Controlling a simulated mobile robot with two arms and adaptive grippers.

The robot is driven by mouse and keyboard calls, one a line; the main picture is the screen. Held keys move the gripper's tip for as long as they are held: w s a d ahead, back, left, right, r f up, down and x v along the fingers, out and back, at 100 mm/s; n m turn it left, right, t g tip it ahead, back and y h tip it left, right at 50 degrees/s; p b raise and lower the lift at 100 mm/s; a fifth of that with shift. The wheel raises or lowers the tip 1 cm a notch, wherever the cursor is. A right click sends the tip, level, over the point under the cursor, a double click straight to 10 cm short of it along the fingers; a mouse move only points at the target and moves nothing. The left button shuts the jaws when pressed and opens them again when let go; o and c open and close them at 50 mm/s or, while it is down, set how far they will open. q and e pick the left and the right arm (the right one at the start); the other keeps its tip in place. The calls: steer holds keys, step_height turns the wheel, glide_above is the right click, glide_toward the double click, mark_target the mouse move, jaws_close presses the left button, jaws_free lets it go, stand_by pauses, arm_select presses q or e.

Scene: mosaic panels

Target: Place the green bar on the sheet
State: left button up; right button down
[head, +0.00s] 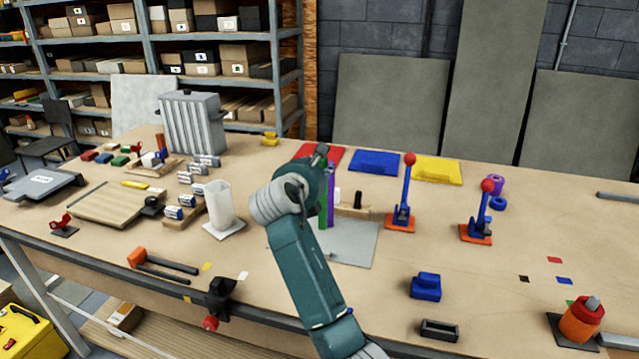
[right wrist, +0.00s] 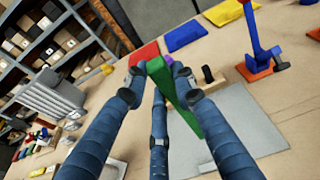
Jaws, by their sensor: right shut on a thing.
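The green bar (right wrist: 198,128) is long and narrow, held between the fingers of my right gripper (right wrist: 158,75) in the right wrist view. In the head view the bar (head: 323,212) hangs roughly upright beside a purple bar (head: 331,182), mostly hidden by my arm. My right gripper (head: 318,185) is above the far-left part of the grey sheet (head: 352,244), which lies flat on the table. The sheet also shows in the right wrist view (right wrist: 250,122). I cannot tell whether the bar's lower end touches the sheet. My left gripper is not in view.
A wooden block with a black knob (head: 357,203) is at the sheet's back edge. Red, blue (head: 375,162) and yellow (head: 437,170) panels lie behind. Two toggle clamps (head: 404,205) stand to the right. A white cylinder (head: 218,204) stands to the left.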

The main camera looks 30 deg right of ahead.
steer(key=shift+f, duration=2.35)
steer(key=shift+p, duration=0.3)
steer(key=c, duration=1.4)
jaws_free()
steer(key=shift+f, duration=0.15)
steer(key=shift+c, duration=0.2)
steer(key=b+v, duration=0.2)
steer(key=v, duration=1)
